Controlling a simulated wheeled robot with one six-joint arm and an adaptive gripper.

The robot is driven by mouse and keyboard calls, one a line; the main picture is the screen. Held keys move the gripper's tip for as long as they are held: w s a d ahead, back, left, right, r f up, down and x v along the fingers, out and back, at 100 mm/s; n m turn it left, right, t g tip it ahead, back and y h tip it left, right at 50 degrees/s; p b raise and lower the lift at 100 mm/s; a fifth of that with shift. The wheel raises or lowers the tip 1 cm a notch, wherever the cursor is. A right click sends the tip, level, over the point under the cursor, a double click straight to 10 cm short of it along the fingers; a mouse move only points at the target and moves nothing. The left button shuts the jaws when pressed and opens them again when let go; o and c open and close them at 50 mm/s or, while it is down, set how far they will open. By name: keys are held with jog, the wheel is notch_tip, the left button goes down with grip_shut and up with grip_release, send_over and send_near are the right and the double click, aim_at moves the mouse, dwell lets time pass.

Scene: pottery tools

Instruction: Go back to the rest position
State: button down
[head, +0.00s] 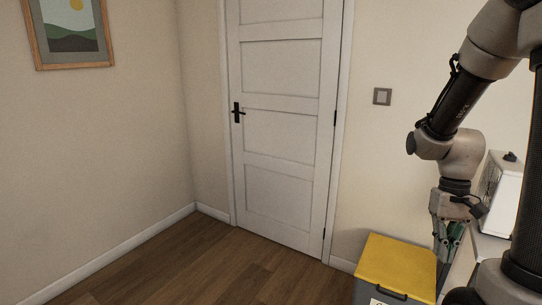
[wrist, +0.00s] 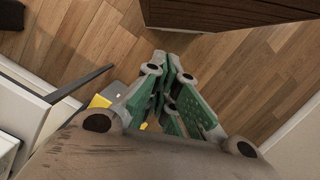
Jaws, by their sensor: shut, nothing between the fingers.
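My gripper (head: 446,256) hangs pointing down at the right of the head view, in front of a pale cabinet and beside the yellow-lidded bin. In the wrist view its green-padded fingers (wrist: 172,62) are closed together with nothing between them. The lower part of the fingers is partly hard to make out in the head view.
A bin with a yellow lid (head: 396,262) stands on the floor left of my gripper. A white appliance (head: 505,190) stands at the far right. A closed white door (head: 283,130) is in the back wall. The wooden floor (head: 190,262) at left is clear.

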jog(key=s+a+r+n+t, duration=0.1)
jog(key=s+a+r+t, duration=0.1)
jog(key=r, duration=0.6)
jog(key=s+a+r+n+t, duration=0.1)
jog(key=s+a+r+t, duration=0.2)
jog(key=r, duration=0.5)
jog(key=shift+s+a+r+n+t+h, duration=0.2)
jog(key=shift+s+a+n+t+h, duration=0.1)
jog(key=shift+s+t, duration=0.7)
jog(key=shift+w+d, duration=0.1)
jog(key=shift+w, duration=0.05)
